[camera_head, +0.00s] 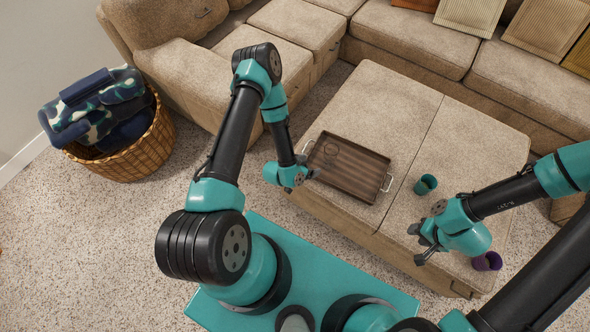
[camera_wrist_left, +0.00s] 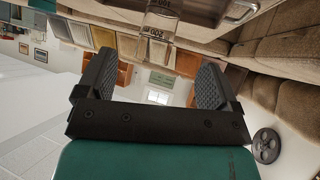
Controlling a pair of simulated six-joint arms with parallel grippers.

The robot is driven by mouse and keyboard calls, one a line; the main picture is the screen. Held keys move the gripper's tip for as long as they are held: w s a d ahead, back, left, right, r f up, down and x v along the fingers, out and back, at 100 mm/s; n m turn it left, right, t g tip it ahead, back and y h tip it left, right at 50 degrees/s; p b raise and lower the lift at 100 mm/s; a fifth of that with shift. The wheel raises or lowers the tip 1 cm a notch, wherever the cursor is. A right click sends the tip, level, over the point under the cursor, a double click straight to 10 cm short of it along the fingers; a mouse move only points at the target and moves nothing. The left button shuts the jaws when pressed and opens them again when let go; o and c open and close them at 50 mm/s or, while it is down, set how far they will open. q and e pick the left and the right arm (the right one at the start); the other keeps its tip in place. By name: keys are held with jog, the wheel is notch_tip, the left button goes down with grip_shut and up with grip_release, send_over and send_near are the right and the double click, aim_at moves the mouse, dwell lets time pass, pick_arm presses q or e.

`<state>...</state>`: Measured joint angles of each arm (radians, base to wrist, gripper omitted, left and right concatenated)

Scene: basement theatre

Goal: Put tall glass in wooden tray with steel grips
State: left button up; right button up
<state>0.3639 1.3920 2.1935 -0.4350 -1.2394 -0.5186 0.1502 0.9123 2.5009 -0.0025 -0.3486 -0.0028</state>
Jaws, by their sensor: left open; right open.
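The brown wooden tray with steel grips (camera_head: 365,179) lies on the ottoman. Its rim and one grip show inverted in the left wrist view (camera_wrist_left: 240,12). The tall clear glass shows as a faint ring (camera_head: 331,150) at the tray's far left part; in the left wrist view the glass (camera_wrist_left: 158,38) appears to stand on the tray, upside down in the picture. My left gripper (camera_head: 312,173) is open at the tray's left side, and the glass shows beyond the gap between its fingers. My right gripper (camera_head: 420,245) is open and empty over the ottoman's near right part.
A green cup (camera_head: 425,184) stands right of the tray. A purple cup (camera_head: 487,261) is near the ottoman's right edge, close to my right gripper. The ottoman's far part (camera_head: 390,100) is clear. A sofa stands behind; a wicker basket (camera_head: 135,155) is at the left.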

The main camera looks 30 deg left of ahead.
pick_arm(q)
jog(key=s+r+n+g+y, duration=0.1)
jog(key=s+r+n+g, duration=0.4)
jog(key=s+r+g, duration=0.4)
jog(key=s+a+r, duration=0.1)
jog(key=s+r, duration=0.2)
jog(key=r, duration=0.3)
jog(key=shift+r, duration=0.25)
jog(key=shift+d, duration=0.1)
